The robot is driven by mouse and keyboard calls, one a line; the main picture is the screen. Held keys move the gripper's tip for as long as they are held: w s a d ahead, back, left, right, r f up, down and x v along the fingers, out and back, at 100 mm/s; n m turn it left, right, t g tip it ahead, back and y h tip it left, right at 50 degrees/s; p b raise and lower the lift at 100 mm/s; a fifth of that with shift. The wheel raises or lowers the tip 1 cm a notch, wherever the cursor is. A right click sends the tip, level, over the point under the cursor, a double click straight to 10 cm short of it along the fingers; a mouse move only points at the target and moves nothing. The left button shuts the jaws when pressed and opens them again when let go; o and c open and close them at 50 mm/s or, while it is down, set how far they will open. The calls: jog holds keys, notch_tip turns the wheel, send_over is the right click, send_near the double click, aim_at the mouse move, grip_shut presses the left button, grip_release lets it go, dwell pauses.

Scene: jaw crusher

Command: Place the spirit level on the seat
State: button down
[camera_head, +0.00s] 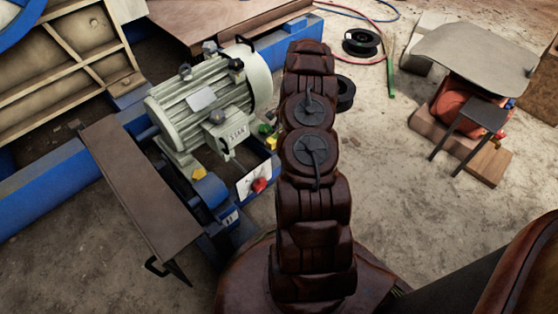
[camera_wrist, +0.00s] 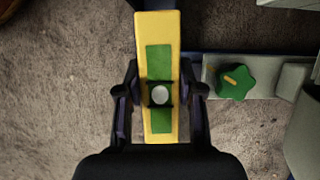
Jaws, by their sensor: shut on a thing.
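The spirit level (camera_wrist: 158,35) is a yellow bar with green panels and a round pale spot near its middle. It runs up the wrist view, between the two dark fingers of my gripper (camera_wrist: 160,92), which are shut on it. In the head view my arm hides the gripper and most of what is around it. A small yellow and green patch shows beside the arm there, too small to identify.
A grey-green motor (camera_head: 205,100) on a blue frame (camera_head: 50,195) stands left of my arm. A brown plate (camera_head: 140,185) lies beside it. In the wrist view a green star knob (camera_wrist: 236,82) is close right of the level. Black spools (camera_head: 361,42) and hoses lie behind; floor at right is partly clear.

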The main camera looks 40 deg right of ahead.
jog(key=shift+s+d+f, duration=0.15)
jog(key=shift+d+f, duration=0.25)
jog(key=shift+f, duration=0.4)
notch_tip(320, 180, down, 10)
jog(key=b, duration=0.4)
jog(key=shift+r, duration=0.25)
jog(key=c, duration=0.7)
grip_release()
